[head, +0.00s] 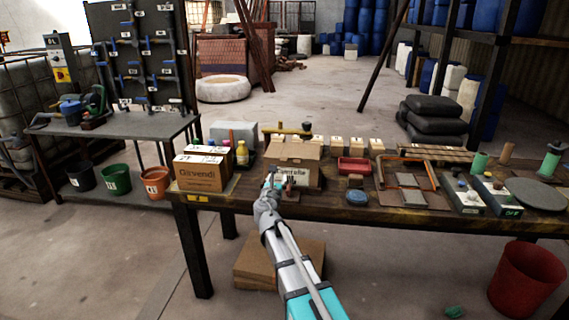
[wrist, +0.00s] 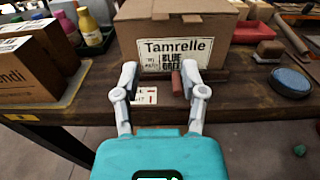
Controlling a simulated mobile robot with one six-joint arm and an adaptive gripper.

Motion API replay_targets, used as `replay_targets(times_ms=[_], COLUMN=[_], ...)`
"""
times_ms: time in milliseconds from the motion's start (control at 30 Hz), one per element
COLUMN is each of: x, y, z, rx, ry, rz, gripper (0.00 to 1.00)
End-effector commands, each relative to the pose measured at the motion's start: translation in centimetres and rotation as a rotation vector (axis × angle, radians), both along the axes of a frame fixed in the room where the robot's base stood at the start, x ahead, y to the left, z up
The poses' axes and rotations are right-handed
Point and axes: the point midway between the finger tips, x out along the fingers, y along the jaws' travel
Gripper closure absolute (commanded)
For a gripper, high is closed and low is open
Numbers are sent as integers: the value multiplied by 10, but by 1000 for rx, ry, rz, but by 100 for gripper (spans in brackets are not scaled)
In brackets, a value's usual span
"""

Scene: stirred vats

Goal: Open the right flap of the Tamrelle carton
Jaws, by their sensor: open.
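The Tamrelle carton (head: 307,172) is a brown cardboard box on the workbench, with a white "Tamrelle" label on its front. It fills the upper middle of the wrist view (wrist: 216,32), where its top is cut off by the frame edge. Cardboard flaps (head: 292,149) show at its top in the head view; I cannot clearly tell how far the right one stands open. My gripper (head: 272,182) is in front of the carton, low at its left front in the head view. In the wrist view my gripper (wrist: 159,72) has its fingers spread, with nothing held between them.
A Girvendi carton (head: 198,176) and a yellow bottle (head: 242,153) stand left of the Tamrelle carton. A red tray (head: 354,166) and a blue round object (head: 357,196) lie to its right. A small reddish-brown piece (wrist: 176,84) sits in front of it.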

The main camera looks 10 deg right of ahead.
Motion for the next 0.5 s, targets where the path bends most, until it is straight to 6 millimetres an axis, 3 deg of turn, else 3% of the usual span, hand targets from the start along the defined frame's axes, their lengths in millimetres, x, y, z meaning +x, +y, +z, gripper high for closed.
replay_targets(times_ms=[267,500], x=[3,21], y=[-2,-7], z=[0,0], rx=[3,4], ry=[0,0], rz=[-2,-3], gripper=[46,46])
